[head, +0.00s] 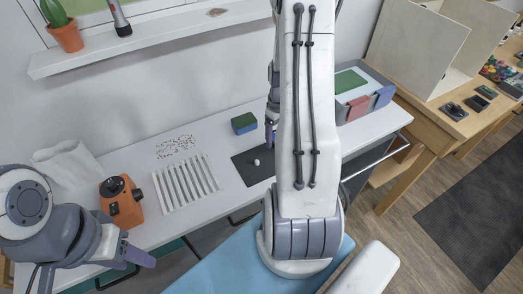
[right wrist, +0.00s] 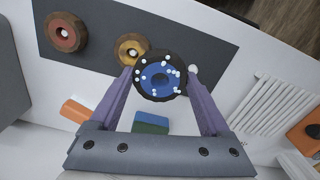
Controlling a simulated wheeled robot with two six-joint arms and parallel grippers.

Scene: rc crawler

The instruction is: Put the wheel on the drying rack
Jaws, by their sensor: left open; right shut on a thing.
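The wheel (right wrist: 160,77), a dark tyre with a blue hub and white specks on it, is between the purple fingertips of my right gripper (right wrist: 160,85). That gripper is shut on it, over the dark mat (right wrist: 215,42). In the head view my right arm hides the wheel, and only a purple part of the right gripper (head: 270,126) shows. The drying rack (head: 187,182) is a white slatted piece on the bench, left of the mat; it also shows at the right of the right wrist view (right wrist: 272,104). My left gripper (head: 138,258) is open and empty near the bench's front edge.
A red-hub wheel (right wrist: 66,33) and a yellow-hub wheel (right wrist: 130,50) lie on the mat, with a small white ball (head: 257,162). A green-and-blue block (head: 244,123) stands behind the mat. An orange device (head: 121,202) stands left of the rack, near a white cloth (head: 68,164).

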